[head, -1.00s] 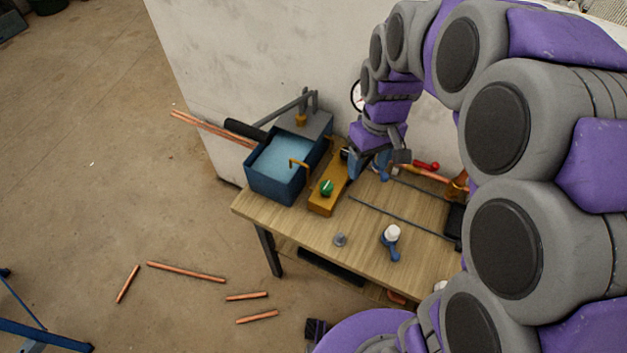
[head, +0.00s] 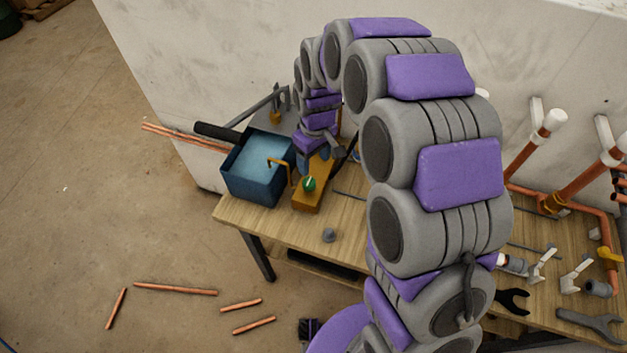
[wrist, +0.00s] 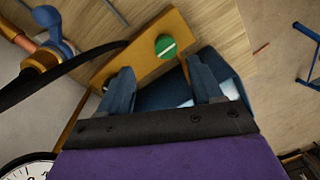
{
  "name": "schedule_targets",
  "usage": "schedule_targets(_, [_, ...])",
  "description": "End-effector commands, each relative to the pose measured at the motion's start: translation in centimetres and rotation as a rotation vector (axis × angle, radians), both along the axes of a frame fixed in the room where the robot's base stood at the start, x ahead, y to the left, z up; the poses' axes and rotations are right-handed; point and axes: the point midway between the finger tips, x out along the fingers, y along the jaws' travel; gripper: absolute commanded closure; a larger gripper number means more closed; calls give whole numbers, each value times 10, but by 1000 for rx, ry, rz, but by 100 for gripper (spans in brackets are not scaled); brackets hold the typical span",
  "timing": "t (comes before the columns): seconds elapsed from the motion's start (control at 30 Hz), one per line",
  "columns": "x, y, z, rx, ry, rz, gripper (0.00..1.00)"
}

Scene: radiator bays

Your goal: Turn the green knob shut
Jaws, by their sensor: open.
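The green knob (head: 309,184) sits on a yellow-brown block (head: 312,200) on the wooden workbench. In the wrist view the round knob (wrist: 166,46) carries a pale stripe across its face, and it lies just beyond my fingertips, apart from them. My gripper (wrist: 161,76) is open with nothing between its two blue fingers. In the head view my gripper (head: 318,158) hangs over the back part of the block, behind the knob.
A blue water-filled tank (head: 258,168) with a bent brass pipe stands left of the block. A black hose (wrist: 60,72) crosses beside the block in the wrist view. Copper pipes (head: 560,190) and wrenches (head: 588,325) are at the right. A small grey fitting (head: 329,235) is in front.

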Motion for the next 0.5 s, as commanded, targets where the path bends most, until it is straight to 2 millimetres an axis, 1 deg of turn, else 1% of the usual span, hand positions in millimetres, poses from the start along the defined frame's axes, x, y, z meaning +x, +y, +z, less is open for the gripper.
schedule_targets(0.03, [-2, 2, -14, -3, 3, 1, 35])
schedule_targets(0.2, [-2, 3, -47, -3, 4, 1, 35])
schedule_targets(0.3, [-2, 1, -63, 1, 1, 0, 35])
schedule_targets(0.5, [-2, -3, -83, 6, 0, -1, 35])
